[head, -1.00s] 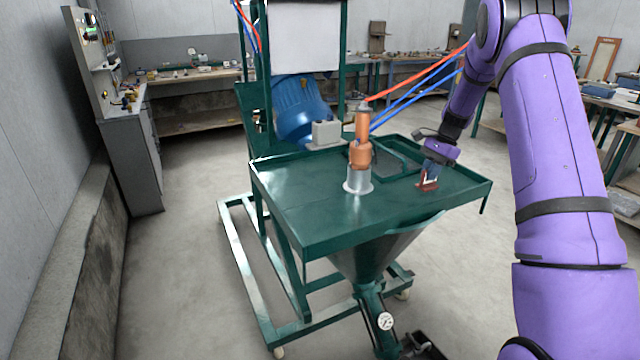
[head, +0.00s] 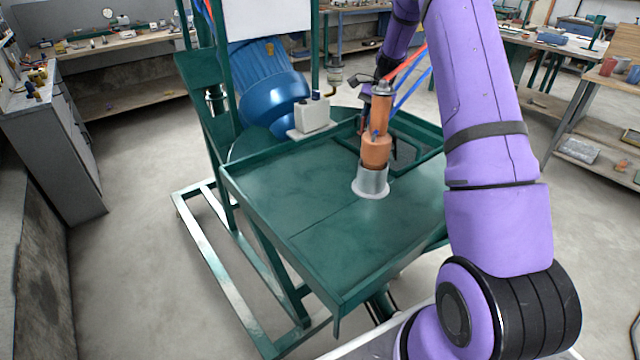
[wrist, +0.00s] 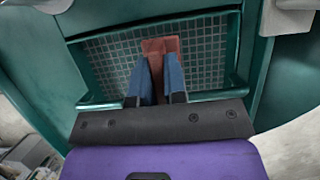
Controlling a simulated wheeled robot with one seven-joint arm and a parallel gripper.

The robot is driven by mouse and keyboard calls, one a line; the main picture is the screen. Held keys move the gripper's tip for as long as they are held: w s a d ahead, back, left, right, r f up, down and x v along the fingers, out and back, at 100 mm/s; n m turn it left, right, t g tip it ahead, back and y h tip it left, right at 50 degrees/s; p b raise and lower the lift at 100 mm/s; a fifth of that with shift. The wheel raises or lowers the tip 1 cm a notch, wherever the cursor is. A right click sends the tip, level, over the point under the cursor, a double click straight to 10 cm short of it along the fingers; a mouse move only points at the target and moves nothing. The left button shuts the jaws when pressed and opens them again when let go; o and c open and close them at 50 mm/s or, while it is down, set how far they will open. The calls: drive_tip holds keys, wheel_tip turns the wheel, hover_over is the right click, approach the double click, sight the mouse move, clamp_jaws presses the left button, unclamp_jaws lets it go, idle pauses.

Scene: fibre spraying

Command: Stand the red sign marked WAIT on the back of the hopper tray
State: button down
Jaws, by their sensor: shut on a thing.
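My gripper is shut on the red sign (wrist: 161,46), which shows between the two blue fingers (wrist: 159,66) in the wrist view. The sign's marking cannot be read there. Beyond it in that view is a grey mesh grate (wrist: 202,60) inside a green frame. In the head view the green hopper tray (head: 285,215) fills the middle. My gripper is at the tray's back, mostly hidden behind the orange and metal column (head: 376,150); the sign is hidden there too. Whether the sign touches the tray or grate cannot be told.
The orange column stands upright on the tray, with red and blue hoses (head: 408,90) running behind it. A white box (head: 312,114) and a blue motor drum (head: 268,85) are at the back left. The tray's front half is clear.

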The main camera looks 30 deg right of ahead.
drive_tip(key=shift+w+a, duration=0.1)
drive_tip(key=shift+a, duration=0.2)
drive_tip(key=s+a, duration=0.2)
drive_tip(key=a, duration=0.2)
drive_tip(key=s+a+f, duration=0.1)
drive_tip(key=s+a, duration=0.1)
drive_tip(key=a, duration=0.2)
drive_tip(key=s+a, duration=0.2)
drive_tip(key=a, duration=0.3)
drive_tip(key=shift+s+a+f, duration=0.1)
drive_tip(key=shift+s+f, duration=0.1)
drive_tip(key=shift+s, duration=0.1)
drive_tip(key=shift+d+x, duration=0.2)
drive_tip(key=shift+x, duration=0.7)
drive_tip(key=shift+d+x, duration=0.2)
drive_tip(key=shift+x, duration=0.7)
drive_tip(key=shift+f, duration=0.25)
drive_tip(key=c, duration=1.2)
unclamp_jaws()
drive_tip(key=shift+o, duration=0.2)
drive_tip(key=v, duration=1.2)
drive_tip(key=shift+r, duration=0.2)
